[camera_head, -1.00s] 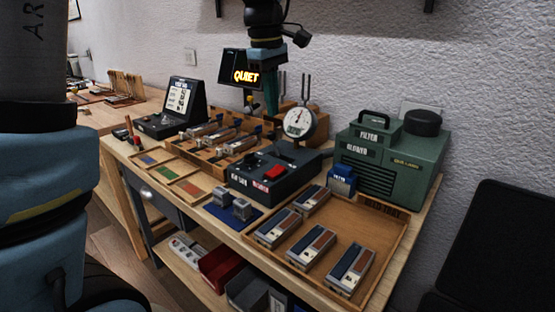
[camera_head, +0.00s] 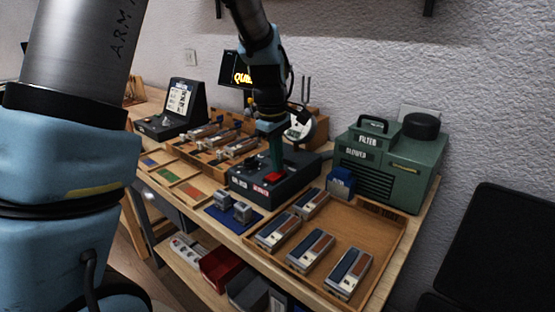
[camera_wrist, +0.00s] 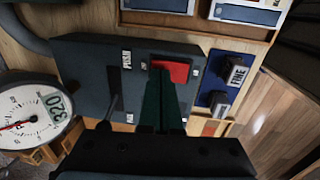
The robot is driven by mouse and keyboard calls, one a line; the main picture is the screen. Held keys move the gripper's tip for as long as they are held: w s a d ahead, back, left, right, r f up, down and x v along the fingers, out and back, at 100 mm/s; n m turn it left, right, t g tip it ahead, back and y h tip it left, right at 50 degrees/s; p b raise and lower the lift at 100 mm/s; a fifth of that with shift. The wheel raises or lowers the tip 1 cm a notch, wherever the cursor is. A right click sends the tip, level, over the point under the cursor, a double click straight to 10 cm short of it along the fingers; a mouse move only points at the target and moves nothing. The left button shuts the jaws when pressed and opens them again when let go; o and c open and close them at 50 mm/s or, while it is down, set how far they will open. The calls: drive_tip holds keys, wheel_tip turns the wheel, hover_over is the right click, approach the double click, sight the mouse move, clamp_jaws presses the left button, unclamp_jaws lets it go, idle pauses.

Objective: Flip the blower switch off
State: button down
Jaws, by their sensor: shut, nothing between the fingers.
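The dark control box (camera_head: 250,188) sits on the bench. It carries a red rocker switch (camera_head: 273,178), which also shows in the wrist view (camera_wrist: 178,70) between small white labels. I cannot read clearly which way the rocker is tilted. My gripper (camera_head: 277,168) is shut and empty, pointing down at the red switch. In the wrist view its green fingers (camera_wrist: 162,88) overlap the lower left part of the switch. I cannot tell whether they touch it. A green machine (camera_head: 390,165) labelled filter and blower stands at the back right.
A dial gauge (camera_wrist: 32,118) stands close beside the box, and a thin dark lever (camera_wrist: 115,103) rises from it. A wooden tray (camera_head: 385,235) with several blocks lies at the front right. A blue mat (camera_head: 222,217) holds small grey blocks. A lit sign (camera_head: 241,75) is partly hidden by my arm.

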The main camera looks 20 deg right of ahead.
drive_tip(key=shift+f, duration=0.1)
drive_tip(key=shift+f, duration=0.25)
idle(0.3)
drive_tip(key=shift+a, duration=0.1)
drive_tip(key=shift+s+a+r, duration=0.1)
drive_tip(key=shift+s+a, duration=0.25)
drive_tip(key=shift+a, duration=0.2)
drive_tip(key=shift+r+p, duration=0.2)
drive_tip(key=shift+p, duration=0.1)
